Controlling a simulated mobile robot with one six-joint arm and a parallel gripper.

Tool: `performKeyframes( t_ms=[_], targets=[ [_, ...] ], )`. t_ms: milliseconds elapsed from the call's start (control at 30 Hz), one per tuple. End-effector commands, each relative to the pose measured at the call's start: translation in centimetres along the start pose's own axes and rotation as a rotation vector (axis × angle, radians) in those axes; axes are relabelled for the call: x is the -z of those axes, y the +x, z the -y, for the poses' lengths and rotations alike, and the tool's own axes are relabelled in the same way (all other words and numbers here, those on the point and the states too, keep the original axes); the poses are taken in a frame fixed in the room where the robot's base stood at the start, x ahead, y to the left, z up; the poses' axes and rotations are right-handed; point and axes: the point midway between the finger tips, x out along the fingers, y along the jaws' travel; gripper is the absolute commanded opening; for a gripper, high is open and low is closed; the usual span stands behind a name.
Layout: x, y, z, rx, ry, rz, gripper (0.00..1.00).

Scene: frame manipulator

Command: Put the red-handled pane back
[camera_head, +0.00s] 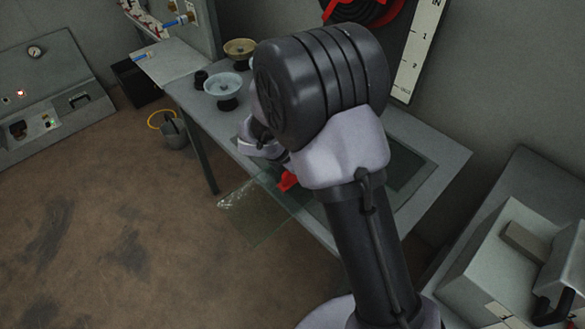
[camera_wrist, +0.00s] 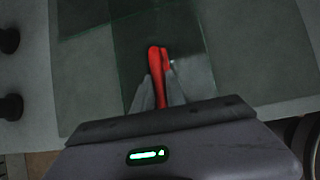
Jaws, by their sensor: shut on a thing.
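The glass pane (camera_head: 250,215) is clear and greenish, and part of it sticks out past the near edge of the grey table (camera_head: 440,160). Its red handle (camera_head: 287,181) shows just below my wrist in the head view. In the wrist view the red handle (camera_wrist: 158,75) stands between the fingers of my gripper (camera_wrist: 158,98), which is shut on it. The pane (camera_wrist: 85,85) spreads around the handle as a transparent sheet over the table. A darker rectangular area (camera_head: 405,165) lies on the table behind my arm. My arm hides much of the pane and table middle in the head view.
Two dishes on dark stands, one pale (camera_head: 223,87) and one tan (camera_head: 240,50), stand at the table's far left. A bucket (camera_head: 174,132) is on the floor left of the table. A grey machine (camera_head: 520,235) stands at right. The floor at front left is clear.

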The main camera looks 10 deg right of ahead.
Motion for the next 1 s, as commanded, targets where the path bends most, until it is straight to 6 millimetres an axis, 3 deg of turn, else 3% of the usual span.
performKeyframes(
  t_ms=[333, 600, 633, 733, 1000],
  targets=[
    [-3.6, 2.1, -0.4, -0.001, 0.002, 0.002, 0.0],
    [-3.0, 2.6, -0.3, -0.001, 0.0, 0.001, 0.0],
    [-2.9, 2.7, -0.3, 0.001, -0.001, 0.0, 0.2],
    [-2.9, 2.6, -0.3, 0.001, -0.001, 0.0, 0.38],
    [-2.9, 2.6, -0.3, 0.0, 0.0, 0.0, 0.38]
  ],
)
